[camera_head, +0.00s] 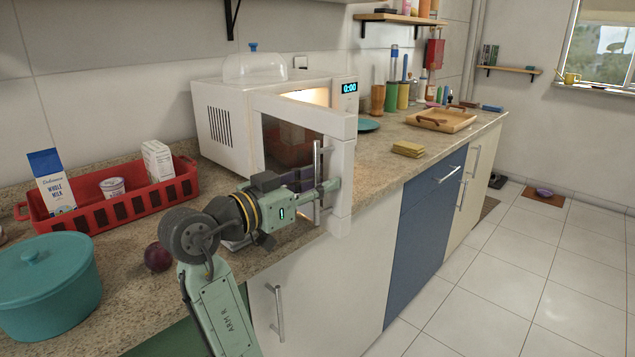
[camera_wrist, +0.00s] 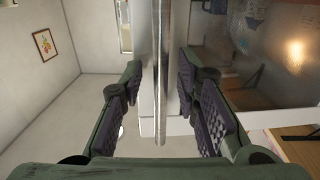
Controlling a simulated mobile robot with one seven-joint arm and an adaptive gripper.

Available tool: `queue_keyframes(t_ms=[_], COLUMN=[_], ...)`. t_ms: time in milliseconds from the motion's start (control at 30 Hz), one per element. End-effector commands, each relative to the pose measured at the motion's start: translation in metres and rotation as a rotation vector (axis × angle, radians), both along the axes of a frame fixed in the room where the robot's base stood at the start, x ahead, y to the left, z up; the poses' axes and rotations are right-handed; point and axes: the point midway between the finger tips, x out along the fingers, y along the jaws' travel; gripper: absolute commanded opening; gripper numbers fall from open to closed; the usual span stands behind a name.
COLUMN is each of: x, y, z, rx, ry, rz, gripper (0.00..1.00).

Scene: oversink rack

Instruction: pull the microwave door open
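The white microwave (camera_head: 217,120) stands on the counter against the wall. Its door (camera_head: 343,180) is swung partly open toward the front, and the lit cavity shows above the door's top edge. The door has a dark window and an upright metal handle (camera_head: 317,165). My gripper (camera_head: 322,189) is at the lower part of the handle. In the wrist view, the handle (camera_wrist: 161,75) runs upright between the two finger pads of my gripper (camera_wrist: 164,110). A gap shows on each side, so the fingers look open around it. The door window fills the right side there.
A red crate (camera_head: 110,210) with a milk carton, a cup and a box stands left of the microwave. A teal pot (camera_head: 48,285) and a dark red ball-shaped item (camera_head: 158,257) are at the front left. A yellow sponge stack (camera_head: 408,148) lies right of the door. The floor in front is clear.

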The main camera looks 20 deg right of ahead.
Motion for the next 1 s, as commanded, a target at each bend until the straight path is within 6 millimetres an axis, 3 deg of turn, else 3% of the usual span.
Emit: queue_keyframes(t_ms=[267, 700, 1000], x=[-0.002, -0.037, -0.049], y=[0.007, 0.085, 0.109], z=[0.0, 0.0, 0.0], rx=[-0.001, 0.0, 0.0], ry=[0.0, -0.001, 0.0], rz=[0.002, 0.005, 0.0], gripper=[0.29, 0.29, 0.29])
